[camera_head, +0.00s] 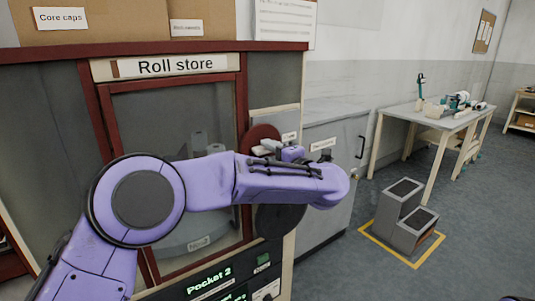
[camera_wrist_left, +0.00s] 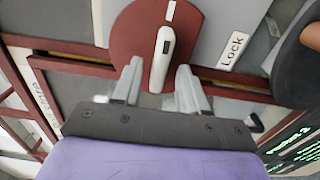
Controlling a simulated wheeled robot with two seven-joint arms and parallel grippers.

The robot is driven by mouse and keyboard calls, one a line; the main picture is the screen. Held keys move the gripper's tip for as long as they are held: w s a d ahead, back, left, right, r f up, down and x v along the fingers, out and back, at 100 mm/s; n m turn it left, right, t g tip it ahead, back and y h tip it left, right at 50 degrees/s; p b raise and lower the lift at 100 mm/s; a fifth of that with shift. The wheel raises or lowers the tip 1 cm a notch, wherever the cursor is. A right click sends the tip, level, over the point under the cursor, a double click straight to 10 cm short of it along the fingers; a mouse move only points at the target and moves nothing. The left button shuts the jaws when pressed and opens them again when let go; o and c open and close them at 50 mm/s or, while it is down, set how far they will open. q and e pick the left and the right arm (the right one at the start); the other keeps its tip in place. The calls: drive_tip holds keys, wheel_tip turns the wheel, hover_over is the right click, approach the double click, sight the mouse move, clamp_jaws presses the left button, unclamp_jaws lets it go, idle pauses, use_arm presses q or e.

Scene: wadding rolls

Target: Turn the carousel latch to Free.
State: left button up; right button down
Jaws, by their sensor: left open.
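The carousel latch is a white lever (camera_wrist_left: 163,60) on a dark red disc (camera_wrist_left: 195,28), seen in the left wrist view. A short white mark sits on the disc beyond the lever's far end. A white "Lock" label (camera_wrist_left: 233,48) lies to the right of the disc. My left gripper (camera_wrist_left: 160,80) is open, one finger on each side of the lever's near end, with gaps visible. The disc also shows in the head view (camera_head: 262,134), partly behind my left gripper (camera_head: 268,149). No "Free" label is readable. My right gripper is out of view.
The roll store cabinet has a framed door (camera_head: 170,110) behind my left arm, and a lit "Pocket 2" panel (camera_head: 210,281) below. A grey cabinet (camera_head: 335,140) stands right of the latch. A step stool (camera_head: 405,215) and a table (camera_head: 430,118) stand farther right, with open floor around.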

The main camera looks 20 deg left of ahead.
use_arm(q)
drive_tip(key=b+v, duration=0.1)
drive_tip(key=v, duration=0.8)
drive_tip(key=shift+s+d, duration=0.1)
drive_tip(key=shift+d, duration=0.05)
